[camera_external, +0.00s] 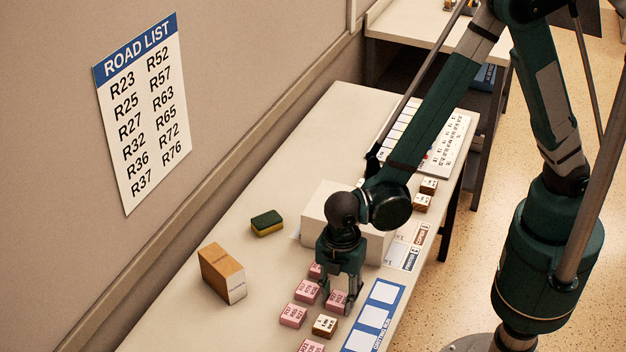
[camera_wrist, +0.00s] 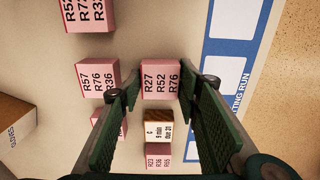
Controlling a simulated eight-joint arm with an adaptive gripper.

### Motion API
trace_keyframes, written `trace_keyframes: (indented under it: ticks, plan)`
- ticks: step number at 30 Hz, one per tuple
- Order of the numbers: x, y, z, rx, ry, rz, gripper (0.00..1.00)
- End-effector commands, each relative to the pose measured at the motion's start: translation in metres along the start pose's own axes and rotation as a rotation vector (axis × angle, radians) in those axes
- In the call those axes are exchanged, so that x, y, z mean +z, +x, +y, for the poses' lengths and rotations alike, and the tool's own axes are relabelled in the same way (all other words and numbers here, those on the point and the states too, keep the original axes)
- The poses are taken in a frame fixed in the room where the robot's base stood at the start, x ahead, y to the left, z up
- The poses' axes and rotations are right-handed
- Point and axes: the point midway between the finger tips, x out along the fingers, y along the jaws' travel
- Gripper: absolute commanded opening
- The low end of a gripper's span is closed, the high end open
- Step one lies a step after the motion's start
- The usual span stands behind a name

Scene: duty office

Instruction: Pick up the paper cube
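A large off-white block (camera_external: 322,208) sits on the table behind my gripper. Several small pink blocks with road numbers lie nearer; I cannot tell for certain which thing is the paper cube. My gripper (camera_external: 341,292) points down over the pink blocks. In the wrist view my gripper (camera_wrist: 160,88) has its fingers apart, one on each side of the pink block (camera_wrist: 160,79) marked R27, R52, R76. That block also shows in the external view (camera_external: 337,302), low at the table. Whether the fingers touch it is unclear. The off-white block is partly hidden by my arm.
A wooden labelled block (camera_external: 325,325) lies beside the pink blocks. A blue-bordered card (camera_external: 401,296) lies to the right. A cardboard box (camera_external: 222,274) and a green-and-yellow sponge (camera_external: 266,223) stand left, near the wall. A calendar-like sheet (camera_external: 447,143) lies at the back.

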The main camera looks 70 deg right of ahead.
Motion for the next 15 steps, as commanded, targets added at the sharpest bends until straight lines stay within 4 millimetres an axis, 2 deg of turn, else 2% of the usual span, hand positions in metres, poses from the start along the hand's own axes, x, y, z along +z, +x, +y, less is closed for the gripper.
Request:
trace_keyframes:
  ticks: [1,3,15]
  plan:
    - [0.0,0.0,0.0,0.0,0.0,0.0,0.26]
    - [0.0,0.0,0.0,0.0,0.0,0.0,0.19]
    - [-0.0001,-0.0022,0.0001,0.0,0.0,0.0,0.19]
